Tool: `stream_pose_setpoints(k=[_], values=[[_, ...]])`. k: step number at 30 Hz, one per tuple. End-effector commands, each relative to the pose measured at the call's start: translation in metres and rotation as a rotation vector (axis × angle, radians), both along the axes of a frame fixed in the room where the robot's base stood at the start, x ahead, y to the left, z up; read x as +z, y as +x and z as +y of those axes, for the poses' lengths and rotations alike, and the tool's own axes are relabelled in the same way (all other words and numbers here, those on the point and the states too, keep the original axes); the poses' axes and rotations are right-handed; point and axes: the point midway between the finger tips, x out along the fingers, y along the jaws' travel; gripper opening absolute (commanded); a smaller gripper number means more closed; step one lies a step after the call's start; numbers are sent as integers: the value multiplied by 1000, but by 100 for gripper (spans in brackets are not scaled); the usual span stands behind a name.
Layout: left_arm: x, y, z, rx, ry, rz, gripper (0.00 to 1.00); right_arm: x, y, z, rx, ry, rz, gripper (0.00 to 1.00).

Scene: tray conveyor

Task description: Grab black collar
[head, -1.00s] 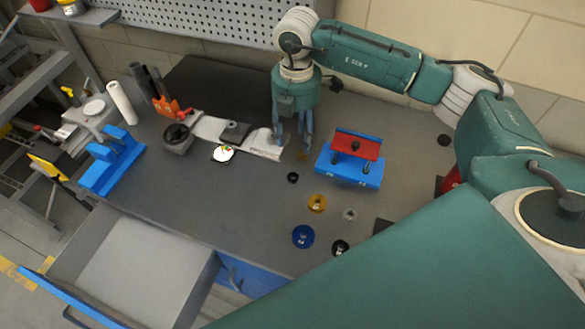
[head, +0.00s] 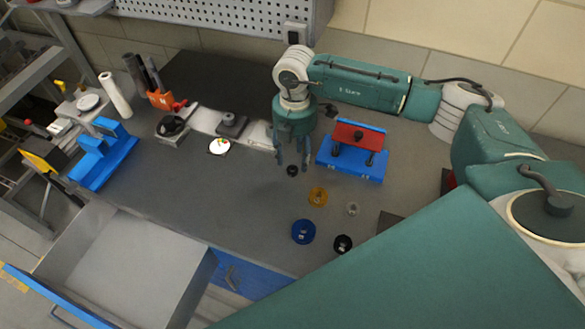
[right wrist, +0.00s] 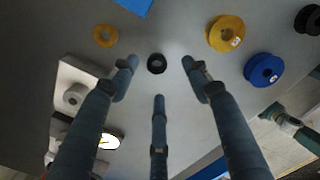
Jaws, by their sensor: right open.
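The black collar (head: 292,171) is a small black ring lying flat on the grey bench. In the right wrist view it (right wrist: 156,64) shows between and beyond the fingertips. My right gripper (head: 291,161) points down over it with its fingers spread. In the right wrist view the open gripper (right wrist: 160,74) has three fingers around the collar's place in the picture, with nothing between them. A gap shows between the fingers and the collar there. Whether the tips touch the bench cannot be told. My left gripper is not in view.
A yellow ring (head: 317,196), blue ring (head: 303,231), small pale ring (head: 352,209) and larger black ring (head: 342,244) lie toward the front. A blue-and-red fixture (head: 350,170) stands close right. A smaller yellow ring (right wrist: 106,35) shows in the wrist view. An open drawer (head: 205,285) is front left.

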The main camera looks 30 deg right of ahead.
Motion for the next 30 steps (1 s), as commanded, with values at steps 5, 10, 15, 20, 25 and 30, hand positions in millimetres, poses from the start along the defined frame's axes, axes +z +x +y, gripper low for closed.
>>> stream_pose_setpoints(k=[5, 10, 15, 20, 25, 30], values=[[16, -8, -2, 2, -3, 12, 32, -15, 2, 2, 0, -1, 5, 48], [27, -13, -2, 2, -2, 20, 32, -42, 6, 3, -1, 0, 3, 48], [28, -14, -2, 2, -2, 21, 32, -54, 6, 3, 1, 0, 1, 48], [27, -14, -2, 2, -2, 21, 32, -54, 6, 3, 1, 0, 0, 48], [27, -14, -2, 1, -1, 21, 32, -54, 6, 3, 1, 0, 0, 18], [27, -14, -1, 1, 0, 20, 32, -53, 7, 3, 0, 0, 0, 0]])
